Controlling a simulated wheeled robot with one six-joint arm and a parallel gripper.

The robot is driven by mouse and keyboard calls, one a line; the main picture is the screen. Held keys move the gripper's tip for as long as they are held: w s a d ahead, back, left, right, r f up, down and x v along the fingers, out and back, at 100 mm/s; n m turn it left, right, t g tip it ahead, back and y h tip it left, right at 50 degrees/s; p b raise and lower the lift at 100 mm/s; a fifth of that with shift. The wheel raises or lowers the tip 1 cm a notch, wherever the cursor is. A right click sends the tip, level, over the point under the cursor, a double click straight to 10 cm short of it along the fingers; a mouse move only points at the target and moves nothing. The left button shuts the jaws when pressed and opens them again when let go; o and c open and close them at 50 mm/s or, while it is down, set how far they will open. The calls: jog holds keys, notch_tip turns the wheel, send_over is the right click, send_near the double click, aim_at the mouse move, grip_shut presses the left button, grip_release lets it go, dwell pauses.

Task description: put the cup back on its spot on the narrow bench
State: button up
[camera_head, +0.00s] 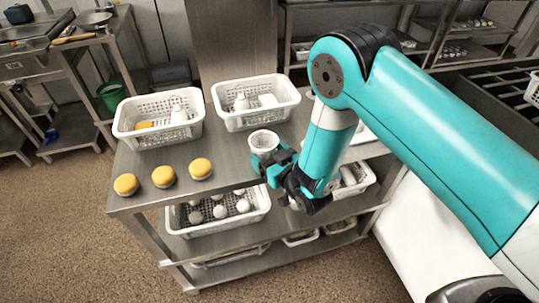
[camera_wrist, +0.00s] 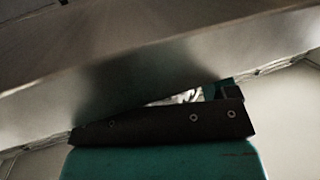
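A small white cup (camera_head: 264,140) shows in the head view near the front edge of the steel bench (camera_head: 226,161). My gripper (camera_head: 272,159), teal and dark, is right at the cup, and its fingers hide the cup's lower part. I cannot tell whether the fingers grip the cup or whether it rests on the bench. In the wrist view a dark finger piece (camera_wrist: 165,124) fills the lower middle, with a small white patch behind it that I cannot identify. No empty spot for the cup is clearly marked.
Two white perforated baskets (camera_head: 117,127) (camera_head: 219,117) stand at the back of the bench, holding white and yellow items. Several yellow-topped round items (camera_head: 163,176) line the front left. More baskets (camera_head: 226,226) sit on the shelf below. A steel surface (camera_wrist: 150,45) is close in the wrist view.

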jog(key=o, duration=0.3)
jog(key=shift+r, duration=0.15)
jog(key=shift+s+d+r, duration=0.1)
jog(key=b+v, duration=0.2)
jog(key=v, duration=1)
notch_tip(320, 180, up, 10)
jog(key=w+m+g+h, duration=0.2)
jog(key=g+h, duration=0.1)
jog(key=g, duration=0.2)
jog(key=s+d+r+g, duration=0.2)
jog(key=s+r+g, duration=0.1)
jog(key=s, duration=0.3)
jog(key=s+d+r+n+g+h, duration=0.1)
jog(key=s+d+r+g, duration=0.1)
jog(key=s+r, duration=0.4)
jog(key=s+d+r+n+g, duration=0.1)
jog(key=s+d+r+g, duration=0.2)
jog(key=s, duration=0.5)
jog(key=shift+d+r+g+h, duration=0.3)
jog(key=shift+d+r, duration=0.2)
jog(key=shift+r, duration=0.15)
